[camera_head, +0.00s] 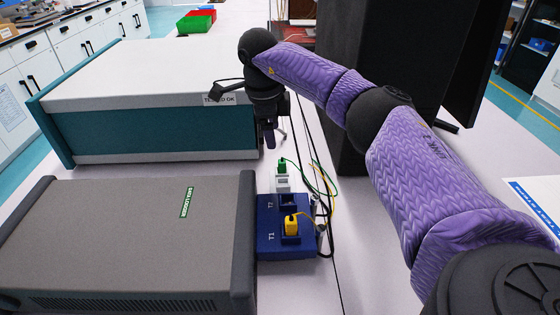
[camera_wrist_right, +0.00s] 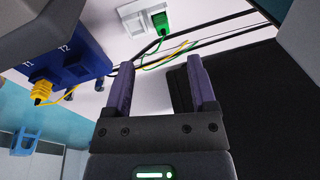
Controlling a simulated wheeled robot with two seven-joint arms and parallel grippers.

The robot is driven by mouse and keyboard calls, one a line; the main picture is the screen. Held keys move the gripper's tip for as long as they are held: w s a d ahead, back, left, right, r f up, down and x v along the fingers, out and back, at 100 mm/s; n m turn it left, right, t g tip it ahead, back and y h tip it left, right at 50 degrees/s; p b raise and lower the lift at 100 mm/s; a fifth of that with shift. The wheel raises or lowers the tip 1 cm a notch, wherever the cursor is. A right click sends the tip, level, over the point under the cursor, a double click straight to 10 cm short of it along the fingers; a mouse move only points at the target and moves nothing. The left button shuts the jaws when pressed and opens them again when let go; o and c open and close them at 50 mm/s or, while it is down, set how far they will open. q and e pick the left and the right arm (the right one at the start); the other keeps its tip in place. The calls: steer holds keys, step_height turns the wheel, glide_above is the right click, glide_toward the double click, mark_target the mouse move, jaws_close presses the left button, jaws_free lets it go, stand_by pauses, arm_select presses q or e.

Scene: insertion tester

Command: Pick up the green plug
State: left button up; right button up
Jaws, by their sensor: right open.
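The green plug (camera_head: 282,166) sits upright in a white socket block (camera_head: 283,184) behind the blue tester box. It also shows in the right wrist view (camera_wrist_right: 160,20), at the top, with a green wire leading off it. My right gripper (camera_head: 270,142) is above and behind the plug in the head view, apart from it. In the right wrist view the gripper's two purple fingers (camera_wrist_right: 157,88) are spread with nothing between them. The blue tester box (camera_head: 269,243), marked T1 and T2, holds a yellow plug (camera_head: 291,224) at T1; T2 looks empty. My left gripper is not in view.
A grey case (camera_head: 120,245) stands left of the tester box. A teal and white instrument (camera_head: 150,130) stands behind it. Black cables (camera_head: 318,165) run along the table right of the plug. A large black panel (camera_head: 375,60) rises behind my right arm.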

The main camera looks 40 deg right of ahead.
mark_target(282, 161)
steer(key=f+b, duration=0.1)
steer(key=f, duration=0.2)
steer(key=d+f+b, duration=0.1)
steer(key=f+b, duration=0.1)
steer(key=f, duration=0.1)
steer(key=d+f+b, duration=0.1)
steer(key=f, duration=0.2)
steer(key=shift+s+d+f+b, duration=0.15)
steer(key=shift+d+f+b, duration=0.05)
steer(key=shift+f+b, duration=0.15)
steer(key=shift+r, duration=0.25)
steer(key=shift+c, duration=0.3)
jaws_close()
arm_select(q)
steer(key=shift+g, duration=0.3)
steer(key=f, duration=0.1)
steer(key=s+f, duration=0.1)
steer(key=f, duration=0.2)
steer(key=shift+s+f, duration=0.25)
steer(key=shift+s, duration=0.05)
